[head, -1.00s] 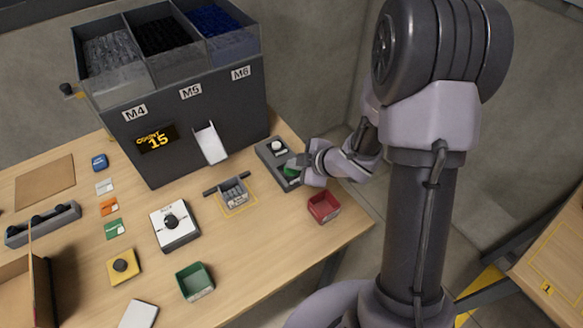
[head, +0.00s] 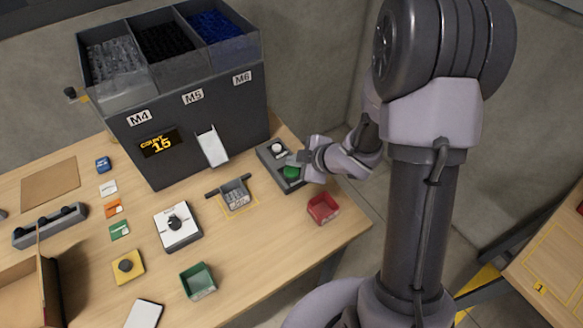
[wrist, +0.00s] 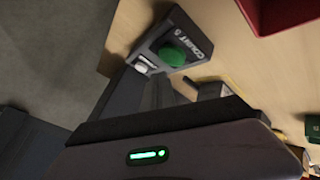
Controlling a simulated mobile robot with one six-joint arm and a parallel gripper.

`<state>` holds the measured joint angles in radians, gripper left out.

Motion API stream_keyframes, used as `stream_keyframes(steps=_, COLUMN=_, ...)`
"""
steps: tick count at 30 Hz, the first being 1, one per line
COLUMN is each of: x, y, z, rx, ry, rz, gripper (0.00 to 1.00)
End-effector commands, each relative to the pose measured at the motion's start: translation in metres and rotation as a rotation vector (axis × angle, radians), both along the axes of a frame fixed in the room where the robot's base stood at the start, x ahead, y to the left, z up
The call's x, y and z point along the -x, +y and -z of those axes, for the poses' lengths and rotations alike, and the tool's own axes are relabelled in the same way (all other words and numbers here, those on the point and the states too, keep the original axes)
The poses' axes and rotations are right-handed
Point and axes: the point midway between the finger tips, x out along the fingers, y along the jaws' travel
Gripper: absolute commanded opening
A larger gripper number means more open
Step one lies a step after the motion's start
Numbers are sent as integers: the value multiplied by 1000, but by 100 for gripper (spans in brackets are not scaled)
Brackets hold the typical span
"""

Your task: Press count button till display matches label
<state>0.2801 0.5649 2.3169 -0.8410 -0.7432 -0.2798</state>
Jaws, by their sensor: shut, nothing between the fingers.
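The count box (head: 266,155) is a dark control box at the right of the table. It carries a round green button (head: 291,172) and a white button (head: 278,148). In the wrist view the green button (wrist: 173,55) sits beside white lettering that reads COUNT, with a last character I cannot read surely. My gripper (head: 298,160) is shut and empty, just above and beside the green button, apparently apart from it. The display (head: 160,143) on the feeder front reads COUNT 15 in yellow. A grey bin (head: 235,196) holding small parts stands below the chute; any label on it is unreadable.
The dark feeder (head: 215,110) has hoppers marked M4, M5 and M6 and a white chute (head: 212,147). A red bin (head: 323,208) is close below my gripper. A dial box (head: 177,228), green bin (head: 197,281) and yellow button box (head: 127,266) stand further left.

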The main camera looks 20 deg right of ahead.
Motion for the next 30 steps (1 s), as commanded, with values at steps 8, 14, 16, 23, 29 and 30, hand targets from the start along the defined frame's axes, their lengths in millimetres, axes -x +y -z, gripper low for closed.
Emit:
stream_keyframes(steps=8, x=0, y=0, z=-34, rx=1, ry=-1, rz=0, gripper=0)
stream_keyframes(steps=14, x=0, y=0, z=-42, rx=1, ry=-1, rz=0, gripper=0)
stream_keyframes(steps=16, x=0, y=0, z=-40, rx=0, ry=0, rz=0, gripper=0)
stream_keyframes(steps=23, x=0, y=0, z=-40, rx=0, ry=0, rz=0, gripper=0)
stream_keyframes(steps=29, x=0, y=0, z=-40, rx=0, ry=0, rz=0, gripper=0)
stream_keyframes(steps=30, x=0, y=0, z=-40, rx=0, ry=0, rz=0, gripper=0)
